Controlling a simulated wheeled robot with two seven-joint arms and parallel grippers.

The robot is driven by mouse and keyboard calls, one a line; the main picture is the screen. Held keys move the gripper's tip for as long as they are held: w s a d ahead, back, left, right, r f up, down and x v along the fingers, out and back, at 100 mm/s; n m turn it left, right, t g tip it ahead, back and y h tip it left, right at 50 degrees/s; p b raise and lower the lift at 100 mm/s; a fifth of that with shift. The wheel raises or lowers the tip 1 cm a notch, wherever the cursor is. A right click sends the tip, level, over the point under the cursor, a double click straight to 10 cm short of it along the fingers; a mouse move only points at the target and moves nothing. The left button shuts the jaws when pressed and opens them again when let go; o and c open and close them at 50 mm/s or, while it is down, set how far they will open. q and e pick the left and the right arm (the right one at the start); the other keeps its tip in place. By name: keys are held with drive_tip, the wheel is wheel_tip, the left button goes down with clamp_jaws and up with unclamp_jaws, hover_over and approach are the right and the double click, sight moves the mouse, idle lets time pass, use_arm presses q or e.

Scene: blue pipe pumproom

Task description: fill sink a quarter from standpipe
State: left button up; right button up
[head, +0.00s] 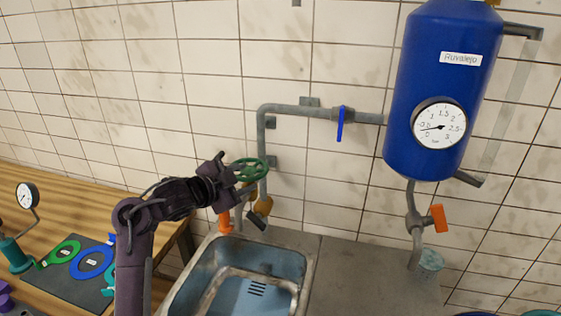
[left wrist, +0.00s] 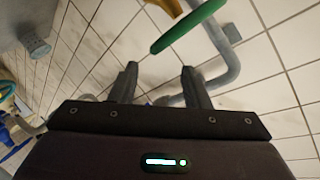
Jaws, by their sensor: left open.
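The steel sink (head: 310,262) stands at the bottom centre of the head view. Its bluish basin shows a slotted drain; I cannot tell whether there is water in it. The grey standpipe (head: 262,150) comes down the tiled wall behind the sink. A green handwheel (head: 250,168) and a brass-coloured part (head: 263,205) are at its lower end. My left gripper (head: 232,172) is beside the handwheel, above the sink's back left. In the left wrist view the jaws (left wrist: 160,78) are open with nothing between them, and the green handwheel rim (left wrist: 188,27) lies beyond the fingertips. My right gripper is not in view.
A blue tank (head: 432,90) with a pressure gauge (head: 440,123) hangs at right. A blue lever (head: 340,124) is on the wall pipe, and an orange-handled valve (head: 437,217) is below the tank. A wooden bench (head: 70,208) with a dark mat stands left.

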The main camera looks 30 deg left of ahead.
sight(261, 174)
use_arm(q)
drive_tip(key=shift+s+f, duration=0.1)
drive_tip(key=shift+f, duration=0.05)
drive_tip(key=shift+w+f, duration=0.1)
drive_tip(key=shift+w, duration=0.2)
drive_tip(key=p+x, duration=0.1)
drive_tip(key=x, duration=0.6)
drive_tip(key=shift+p, duration=0.35)
